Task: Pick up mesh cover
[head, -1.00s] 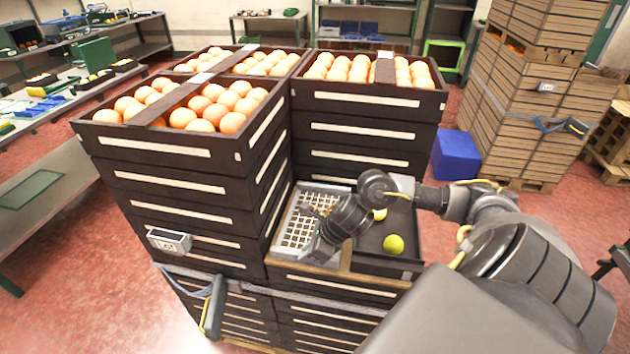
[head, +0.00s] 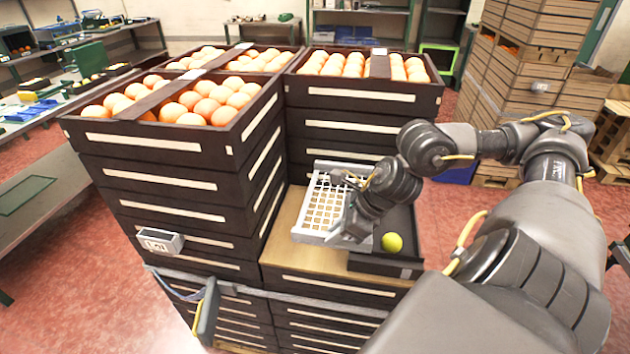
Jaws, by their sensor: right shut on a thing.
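The mesh cover (head: 312,222) is a white grid panel with a raised rim. It is held tilted above the wooden top (head: 283,222) of the low crate stack in the middle of the head view. My right gripper (head: 350,200) is shut on the cover's right side; its wrist hides part of that edge, and the exact finger contact is hard to see. My left gripper is not in view.
A dark tray (head: 385,265) with a yellow-green fruit (head: 392,242) lies right of the cover. Tall dark crates of oranges (head: 165,185) rise at left and behind (head: 345,118). Wooden crates (head: 535,70) stand at back right.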

